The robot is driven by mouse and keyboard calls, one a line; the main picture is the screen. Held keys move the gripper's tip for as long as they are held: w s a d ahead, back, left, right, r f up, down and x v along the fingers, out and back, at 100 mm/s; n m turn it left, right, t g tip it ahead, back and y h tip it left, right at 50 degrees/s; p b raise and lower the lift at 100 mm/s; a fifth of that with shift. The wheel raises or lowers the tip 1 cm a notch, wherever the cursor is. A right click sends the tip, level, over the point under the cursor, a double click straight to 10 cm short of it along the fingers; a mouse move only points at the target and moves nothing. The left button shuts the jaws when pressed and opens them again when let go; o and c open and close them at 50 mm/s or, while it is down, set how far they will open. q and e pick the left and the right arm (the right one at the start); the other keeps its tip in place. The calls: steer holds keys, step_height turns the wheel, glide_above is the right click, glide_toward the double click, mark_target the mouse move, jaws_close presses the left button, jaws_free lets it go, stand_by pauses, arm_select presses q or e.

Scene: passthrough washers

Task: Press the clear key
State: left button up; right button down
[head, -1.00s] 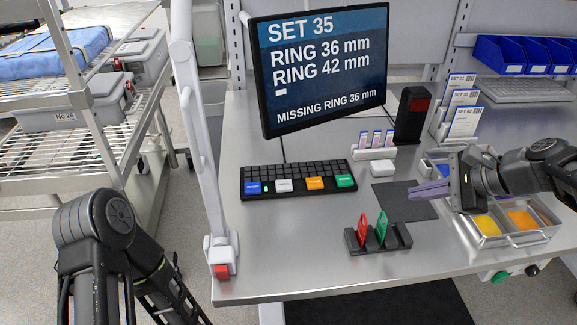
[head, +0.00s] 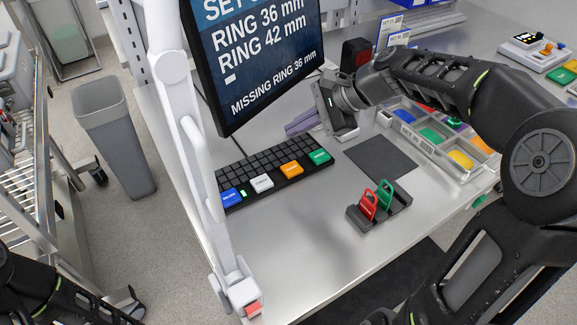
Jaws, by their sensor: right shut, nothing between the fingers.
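The keyboard (head: 263,168) lies on the steel bench below the monitor. Along its front edge are a blue key (head: 230,198), a white key (head: 262,183), an orange key (head: 291,170) and a green key (head: 319,157). Their labels are too small to read, so I cannot tell which is the clear key. My right gripper (head: 300,124) is shut and empty, its purple fingers pointing left, above the bench behind the keyboard's right end. It appears apart from the keys. Only links of my left arm show at the lower left; its gripper is out of view.
The monitor (head: 262,60) reads "MISSING RING 36 mm". A white post (head: 187,130) stands left of the keyboard. A black holder (head: 385,215) with red and green tags is in front, beside a dark mat (head: 380,158). A tray (head: 430,150) of coloured bins is at right.

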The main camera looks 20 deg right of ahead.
steer(key=b, duration=0.6)
glide_above(296, 168)
step_height(296, 168, down, 7)
steer(key=shift+s+r, duration=0.1)
steer(key=shift+r, duration=0.1)
steer(key=shift+f+b, duration=0.5)
steer(key=shift+f, duration=0.6)
steer(key=shift+f, duration=0.1)
stand_by(0.6)
steer(key=shift+f, duration=0.3)
steer(key=shift+f+b, duration=0.4)
steer(key=shift+f, duration=0.05)
stand_by(0.7)
stand_by(0.3)
steer(key=shift+r+p, duration=0.85)
steer(key=shift+r, duration=0.05)
